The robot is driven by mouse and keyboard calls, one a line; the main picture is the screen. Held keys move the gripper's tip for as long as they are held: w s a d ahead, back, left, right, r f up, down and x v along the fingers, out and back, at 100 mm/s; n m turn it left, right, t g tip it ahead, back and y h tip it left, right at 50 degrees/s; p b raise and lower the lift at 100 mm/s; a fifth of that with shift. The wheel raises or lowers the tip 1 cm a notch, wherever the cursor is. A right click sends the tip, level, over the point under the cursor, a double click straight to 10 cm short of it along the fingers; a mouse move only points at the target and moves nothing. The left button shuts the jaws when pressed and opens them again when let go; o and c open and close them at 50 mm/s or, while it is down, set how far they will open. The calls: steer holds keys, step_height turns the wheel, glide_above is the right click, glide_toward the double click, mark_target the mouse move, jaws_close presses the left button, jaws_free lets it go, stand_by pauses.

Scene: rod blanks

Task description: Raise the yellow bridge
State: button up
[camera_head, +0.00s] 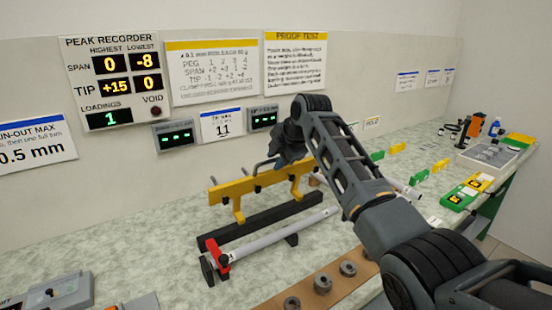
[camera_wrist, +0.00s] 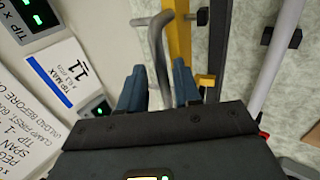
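The yellow bridge (camera_head: 250,184) is a long bar with two downward legs, above a black beam (camera_head: 262,222) in the head view. Its legs reach down to the beam; I cannot tell exact contact. It also shows in the wrist view (camera_wrist: 180,38). A grey bent handle (camera_wrist: 158,50) stands at the bridge's side. My gripper (camera_wrist: 159,88) has its two blue fingers apart, one on each side of the handle, with gaps showing. In the head view my gripper (camera_head: 282,158) is at the bridge's back side, partly hidden by my arm.
A white rod (camera_head: 275,237) lies in front of the beam, with a red clamp (camera_head: 219,256) at its left end. Grey rings (camera_head: 322,283) sit on a brown strip near the front. The wall with the peak recorder (camera_head: 110,83) is close behind. Green and yellow blocks (camera_head: 467,193) lie at right.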

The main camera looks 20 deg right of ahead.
steer(key=v, duration=0.7)
steer(key=shift+w+r, duration=0.1)
steer(key=shift+w, duration=0.05)
